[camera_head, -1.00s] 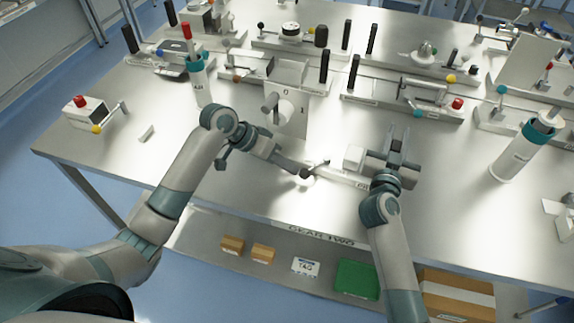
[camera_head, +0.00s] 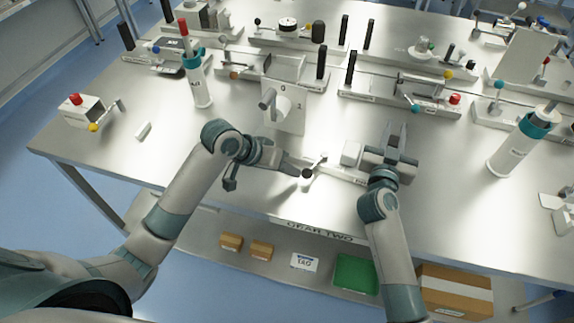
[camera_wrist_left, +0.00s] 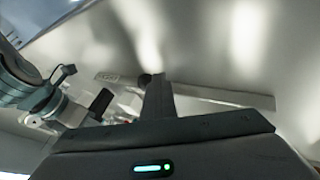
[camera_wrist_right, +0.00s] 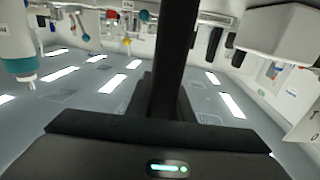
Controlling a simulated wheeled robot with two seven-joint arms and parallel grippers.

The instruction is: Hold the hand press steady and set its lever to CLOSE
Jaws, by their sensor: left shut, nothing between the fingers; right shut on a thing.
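The hand press has a long pale base plate (camera_head: 345,174) near the table's front edge, a white block (camera_head: 350,153) and a thin lever ending in a black knob (camera_head: 307,173). My left gripper (camera_head: 298,169) is shut and empty, its tip right beside the knob. In the left wrist view the knob (camera_wrist_left: 145,80) is just left of my fingertips; I cannot tell whether they touch. My right gripper (camera_head: 395,137) is at the press's right end, fingers pointing away from me. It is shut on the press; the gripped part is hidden. The lever's setting marks are unreadable.
White cylinders with teal collars stand left (camera_head: 198,85) and right (camera_head: 518,145). A box with a red button (camera_head: 80,110) is at the far left. A lower shelf holds boxes and a green tray (camera_head: 355,273).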

